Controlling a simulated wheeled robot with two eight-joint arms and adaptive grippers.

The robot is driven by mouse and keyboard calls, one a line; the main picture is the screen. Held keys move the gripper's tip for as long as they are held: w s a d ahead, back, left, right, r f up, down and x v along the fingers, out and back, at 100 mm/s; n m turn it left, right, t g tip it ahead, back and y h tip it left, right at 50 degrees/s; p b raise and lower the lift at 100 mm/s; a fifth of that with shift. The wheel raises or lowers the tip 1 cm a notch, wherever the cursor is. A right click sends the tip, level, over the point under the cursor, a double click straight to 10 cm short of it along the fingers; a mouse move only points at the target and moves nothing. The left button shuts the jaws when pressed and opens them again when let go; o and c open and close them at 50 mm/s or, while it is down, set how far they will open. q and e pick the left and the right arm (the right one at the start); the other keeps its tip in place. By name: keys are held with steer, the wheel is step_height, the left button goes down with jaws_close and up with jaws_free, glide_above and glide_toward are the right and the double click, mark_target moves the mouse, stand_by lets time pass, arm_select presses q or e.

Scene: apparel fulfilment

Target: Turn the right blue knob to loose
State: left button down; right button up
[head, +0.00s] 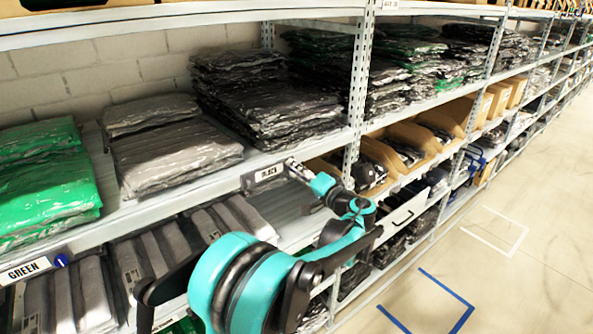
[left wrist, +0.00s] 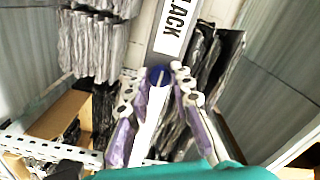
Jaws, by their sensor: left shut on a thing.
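The right blue knob (left wrist: 158,76) shows in the left wrist view as a round blue disc with a pale line across it, beside the BLACK label (left wrist: 174,27). My left gripper (left wrist: 155,75) has its two fingers on either side of the knob, shut on it. In the head view my left gripper (head: 292,166) is at the shelf edge, just right of the BLACK label (head: 268,172), and hides the knob. Another blue knob (head: 61,260) sits by the GREEN label (head: 24,271) at the lower left. My right gripper is not in view.
The shelf edge (head: 208,187) runs diagonally along the rack. Bagged grey garments (head: 175,155) and green garments (head: 45,180) lie on the shelf above it. A metal upright (head: 357,90) stands just beyond my left gripper. The floor (head: 500,285) at right is open.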

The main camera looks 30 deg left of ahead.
arm_select(q)
steer(key=c, duration=1.3)
jaws_free()
steer(key=v, duration=1.2)
steer(key=shift+f, duration=0.1)
steer(key=shift+f, duration=0.1)
